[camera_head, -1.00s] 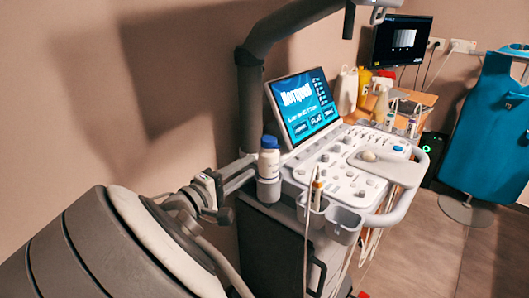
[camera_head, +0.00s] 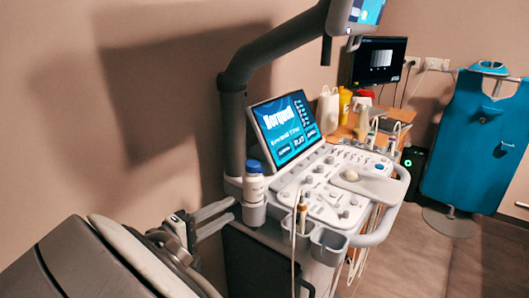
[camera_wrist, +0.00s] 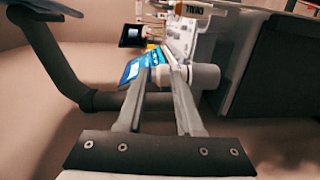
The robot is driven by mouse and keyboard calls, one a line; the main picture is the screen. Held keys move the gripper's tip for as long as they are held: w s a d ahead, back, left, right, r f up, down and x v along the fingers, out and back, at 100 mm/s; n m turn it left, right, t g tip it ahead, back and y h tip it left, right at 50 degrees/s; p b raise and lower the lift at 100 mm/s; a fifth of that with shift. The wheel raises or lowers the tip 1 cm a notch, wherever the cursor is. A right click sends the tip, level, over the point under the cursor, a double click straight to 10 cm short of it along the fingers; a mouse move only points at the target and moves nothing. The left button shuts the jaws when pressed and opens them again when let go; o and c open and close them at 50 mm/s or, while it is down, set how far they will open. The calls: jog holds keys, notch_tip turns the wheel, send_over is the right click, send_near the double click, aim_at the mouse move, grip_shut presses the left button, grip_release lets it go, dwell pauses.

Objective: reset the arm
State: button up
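My gripper (camera_head: 234,208) is at the lower left of the head view, its two grey fingers spread and pointing right. In the wrist view my gripper (camera_wrist: 162,72) also has its fingers apart, with no object clearly held. A white bottle with a blue cap (camera_head: 254,184) stands upright in a cup holder (camera_head: 254,213) on the side of the ultrasound cart. The fingertips are just left of the bottle and holder. In the wrist view the holder (camera_wrist: 206,77) lies beyond the fingertips, turned sideways; the bottle is partly hidden there.
The cart's control panel (camera_head: 325,190) and lit touchscreen (camera_head: 285,130) are right of the bottle. A curved monitor arm (camera_head: 232,110) rises behind it. A wooden table (camera_head: 350,130) with containers and a blue apron (camera_head: 470,140) stand farther right. Floor (camera_head: 400,265) shows at right.

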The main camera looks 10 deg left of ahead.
jog(key=d+f+m+g, duration=0.25)
jog(key=d+g, duration=0.35)
jog(key=d, duration=0.7)
jog(key=s+d+r+m+g+y, duration=0.1)
jog(key=s+d+m+g+y, duration=0.2)
jog(key=s+d, duration=0.3)
jog(key=s+d+m+g+y, duration=0.2)
jog(key=s+d+y, duration=0.1)
jog(key=d, duration=0.4)
jog(key=s+d+r+m+t+y, duration=0.3)
jog(key=s+r+m, duration=0.1)
jog(key=s, duration=0.5)
notch_tip(320, 180, up, 18)
jog(key=p, duration=1.8)
jog(key=shift+w+a+f+y, duration=0.2)
jog(key=shift+w+f+y, duration=0.05)
jog(key=shift+y, duration=0.05)
jog(key=shift+d, duration=0.1)
